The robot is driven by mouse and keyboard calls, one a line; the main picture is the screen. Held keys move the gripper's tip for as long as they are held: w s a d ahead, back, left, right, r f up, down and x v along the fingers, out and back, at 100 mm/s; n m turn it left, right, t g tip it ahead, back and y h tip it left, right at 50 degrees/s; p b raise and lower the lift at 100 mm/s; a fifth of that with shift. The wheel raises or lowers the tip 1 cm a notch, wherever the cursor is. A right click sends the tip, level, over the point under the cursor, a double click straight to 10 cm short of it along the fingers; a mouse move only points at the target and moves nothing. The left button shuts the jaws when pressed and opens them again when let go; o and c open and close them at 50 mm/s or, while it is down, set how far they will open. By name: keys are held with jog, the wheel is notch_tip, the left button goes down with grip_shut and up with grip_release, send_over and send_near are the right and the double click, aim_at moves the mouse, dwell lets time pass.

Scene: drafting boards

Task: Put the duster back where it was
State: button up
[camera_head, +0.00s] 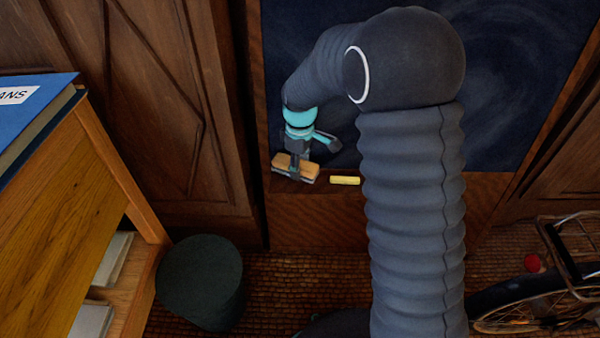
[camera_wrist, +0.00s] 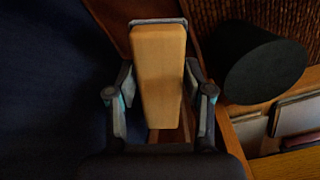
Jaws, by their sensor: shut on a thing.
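The duster (camera_head: 300,167), a block with a tan wooden back and a grey underside, is at the left end of the ledge (camera_head: 400,184) below the dark board. My gripper (camera_head: 297,160) is shut on it from above. In the wrist view the duster (camera_wrist: 158,75) lies lengthwise between the two fingers of my gripper (camera_wrist: 158,105), one on each side. I cannot tell whether its underside touches the ledge or hangs just above it.
A yellow chalk piece (camera_head: 345,180) lies on the ledge just right of the duster. The dark board (camera_head: 530,60) rises behind. A dark round bin (camera_head: 200,282) stands on the floor. A wooden desk (camera_head: 60,200) with a blue book (camera_head: 35,105) is at left, a bicycle (camera_head: 545,300) at right.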

jog(key=shift+f, duration=1.5)
jog(key=shift+f, duration=0.2)
jog(key=o, duration=1.3)
